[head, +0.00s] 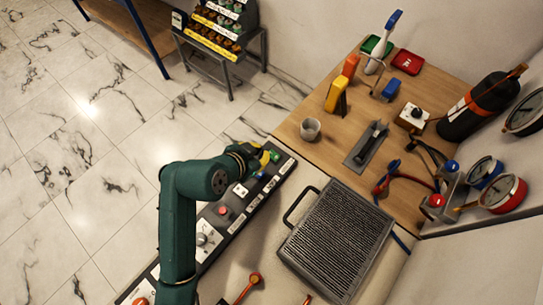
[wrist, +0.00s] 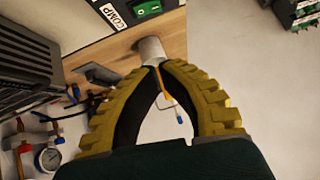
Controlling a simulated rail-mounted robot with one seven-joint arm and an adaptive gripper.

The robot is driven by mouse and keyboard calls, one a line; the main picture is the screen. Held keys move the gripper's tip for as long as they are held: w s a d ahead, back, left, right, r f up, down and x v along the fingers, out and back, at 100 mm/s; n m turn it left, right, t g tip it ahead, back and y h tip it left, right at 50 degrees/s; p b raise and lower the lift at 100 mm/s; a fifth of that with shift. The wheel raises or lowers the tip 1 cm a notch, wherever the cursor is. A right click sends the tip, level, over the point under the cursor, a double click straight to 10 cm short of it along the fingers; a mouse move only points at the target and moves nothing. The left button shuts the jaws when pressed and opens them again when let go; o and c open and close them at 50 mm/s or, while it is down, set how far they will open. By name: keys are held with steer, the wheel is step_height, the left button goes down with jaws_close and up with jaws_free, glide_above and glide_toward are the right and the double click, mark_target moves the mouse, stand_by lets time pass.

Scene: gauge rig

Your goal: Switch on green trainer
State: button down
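A dark control strip (head: 228,218) runs diagonally through the head view, with labels too small to read there. A green rocker switch (wrist: 149,8) sits beside a white label reading COMP at the top of the wrist view; a green control also shows near the strip's far end (head: 275,156). I see no readable label saying trainer. My gripper (head: 262,158), with ribbed yellow fingers, is over the strip's far end. In the wrist view its fingertips (wrist: 160,65) appear to meet. A thin orange and blue item (wrist: 172,98) shows between the fingers; I cannot tell whether they touch it.
A grey cup (head: 310,129) stands on the wooden bench (head: 335,155). A ribbed grey block with a handle (head: 336,238) lies nearby. Gauges (head: 502,193) and a dark cylinder (head: 480,108) are at the right. A stand with rows of labelled controls (head: 222,32) stands behind.

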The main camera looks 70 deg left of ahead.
steer(key=shift+s, duration=0.1)
steer(key=shift+a, duration=0.1)
steer(key=b, duration=0.2)
glide_toward(278, 148)
steer(key=shift+w+a+r, duration=0.3)
steer(key=shift+w, duration=0.3)
steer(key=shift+w+a+r, duration=0.25)
steer(key=shift+w+a, duration=0.1)
steer(key=shift+w, duration=0.2)
steer(key=f, duration=0.4)
steer(key=shift+a+f, duration=0.15)
steer(key=shift+a, duration=0.2)
